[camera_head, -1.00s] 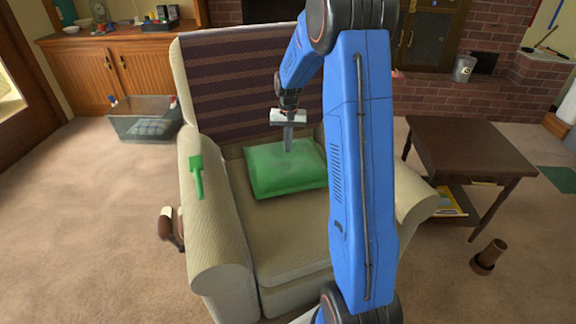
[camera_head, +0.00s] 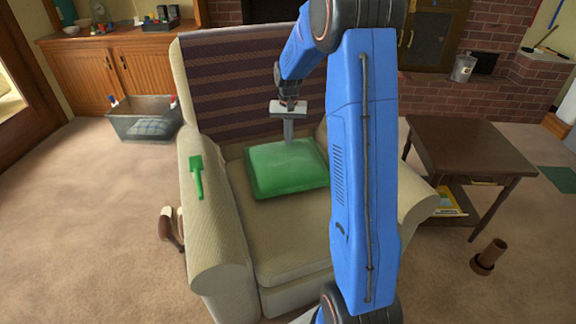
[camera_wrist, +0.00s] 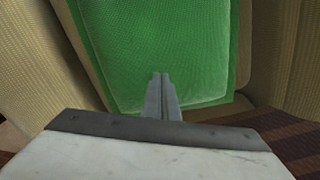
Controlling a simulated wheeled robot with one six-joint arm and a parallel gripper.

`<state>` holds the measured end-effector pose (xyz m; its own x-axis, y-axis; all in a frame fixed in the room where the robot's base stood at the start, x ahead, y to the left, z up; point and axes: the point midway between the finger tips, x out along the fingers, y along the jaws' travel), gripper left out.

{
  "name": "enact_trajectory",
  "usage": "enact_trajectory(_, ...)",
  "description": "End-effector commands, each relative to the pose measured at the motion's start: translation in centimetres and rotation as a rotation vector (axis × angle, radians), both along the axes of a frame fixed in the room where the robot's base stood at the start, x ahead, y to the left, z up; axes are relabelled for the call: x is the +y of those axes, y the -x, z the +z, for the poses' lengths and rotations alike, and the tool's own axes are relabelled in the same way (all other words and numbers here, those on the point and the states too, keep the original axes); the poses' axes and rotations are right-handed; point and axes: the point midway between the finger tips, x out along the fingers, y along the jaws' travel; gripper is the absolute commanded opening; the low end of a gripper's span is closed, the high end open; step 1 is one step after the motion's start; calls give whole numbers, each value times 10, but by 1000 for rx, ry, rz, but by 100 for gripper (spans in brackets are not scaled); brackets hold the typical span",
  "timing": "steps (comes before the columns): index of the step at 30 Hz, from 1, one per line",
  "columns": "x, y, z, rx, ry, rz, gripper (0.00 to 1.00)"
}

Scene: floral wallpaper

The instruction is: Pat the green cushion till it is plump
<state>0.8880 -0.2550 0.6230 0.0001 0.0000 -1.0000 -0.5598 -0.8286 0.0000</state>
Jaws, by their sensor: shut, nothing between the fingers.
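The green cushion (camera_head: 288,172) lies flat on the seat of the beige armchair (camera_head: 290,250). It fills the upper middle of the wrist view (camera_wrist: 160,45). My gripper (camera_head: 288,140) is shut and empty, pointing down at the back part of the cushion. In the wrist view its fingertips (camera_wrist: 160,78) are together over the cushion near one edge. I cannot tell whether they touch the fabric. My arm hides the right side of the chair's back and part of its seat.
A grey bin (camera_head: 145,122) stands at the left.

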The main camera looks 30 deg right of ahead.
Motion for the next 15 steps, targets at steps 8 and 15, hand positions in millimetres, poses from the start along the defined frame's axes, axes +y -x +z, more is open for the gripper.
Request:
enact_trajectory(8, 0, 0, -7, 1, -1, 0, 0)
enact_trajectory(15, 0, 0, -17, 1, -1, 0, 0)
